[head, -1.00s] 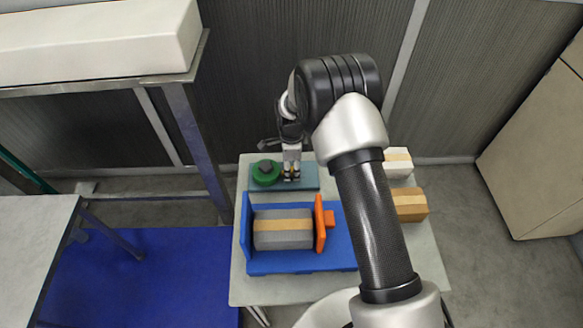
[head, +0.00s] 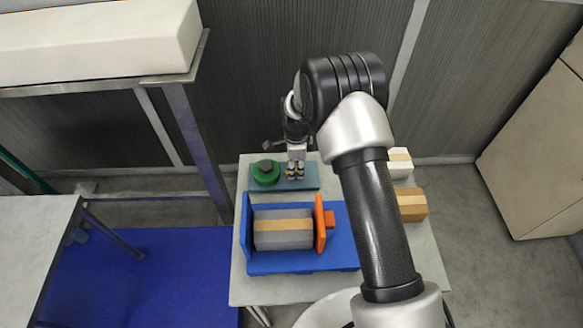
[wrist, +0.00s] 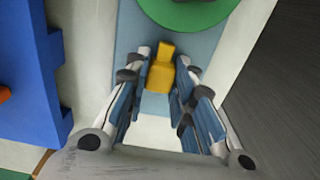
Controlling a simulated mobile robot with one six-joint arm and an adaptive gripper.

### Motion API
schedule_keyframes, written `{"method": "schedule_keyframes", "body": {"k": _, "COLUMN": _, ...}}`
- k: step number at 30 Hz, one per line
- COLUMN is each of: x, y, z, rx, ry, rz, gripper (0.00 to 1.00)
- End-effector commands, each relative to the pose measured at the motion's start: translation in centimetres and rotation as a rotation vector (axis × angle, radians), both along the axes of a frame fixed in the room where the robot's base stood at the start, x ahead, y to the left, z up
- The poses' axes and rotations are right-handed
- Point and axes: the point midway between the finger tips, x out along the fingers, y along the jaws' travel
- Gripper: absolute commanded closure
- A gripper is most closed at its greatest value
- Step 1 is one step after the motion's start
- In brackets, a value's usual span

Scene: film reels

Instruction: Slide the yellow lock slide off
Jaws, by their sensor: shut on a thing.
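The yellow lock slide (wrist: 160,77) is between the fingers of my gripper (wrist: 166,84) in the wrist view. The fingers are shut on it, one on each side. In the head view my gripper (head: 296,173) is low over the teal base (head: 312,183), just right of the green disc (head: 266,179) with its dark hub. The wrist view shows the green disc (wrist: 187,11) ahead of the slide, with a gap between them. Little of the slide shows in the head view, and whether its underside touches the base is unclear.
A blue cradle (head: 340,255) holds a grey roll with a tan band (head: 284,230) and has an orange end plate (head: 320,224). White (head: 399,163) and brown (head: 412,204) boxes stand at the table's right, partly behind my arm. The table's front strip is clear.

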Motion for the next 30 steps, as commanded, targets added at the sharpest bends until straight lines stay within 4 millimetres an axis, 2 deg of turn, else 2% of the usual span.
{"method": "schedule_keyframes", "body": {"k": 1, "x": 0.0, "y": -1.0, "z": 0.0, "rx": -0.001, "ry": 0.000, "rz": -0.004, "gripper": 1.00}}
{"method": "schedule_keyframes", "body": {"k": 4, "x": 0.0, "y": -2.3, "z": 0.0, "rx": -0.001, "ry": -0.001, "rz": -0.003, "gripper": 1.00}}
{"method": "schedule_keyframes", "body": {"k": 12, "x": 0.0, "y": -2.6, "z": 0.0, "rx": -0.002, "ry": 0.000, "rz": 0.001, "gripper": 1.00}}
{"method": "schedule_keyframes", "body": {"k": 13, "x": 0.0, "y": -2.6, "z": 0.0, "rx": -0.002, "ry": 0.000, "rz": 0.001, "gripper": 0.75}}
{"method": "schedule_keyframes", "body": {"k": 21, "x": 0.0, "y": -2.5, "z": 0.0, "rx": -0.001, "ry": 0.000, "rz": 0.000, "gripper": 0.57}}
{"method": "schedule_keyframes", "body": {"k": 30, "x": 0.0, "y": -2.4, "z": 0.0, "rx": -0.001, "ry": 0.000, "rz": 0.000, "gripper": 0.57}}
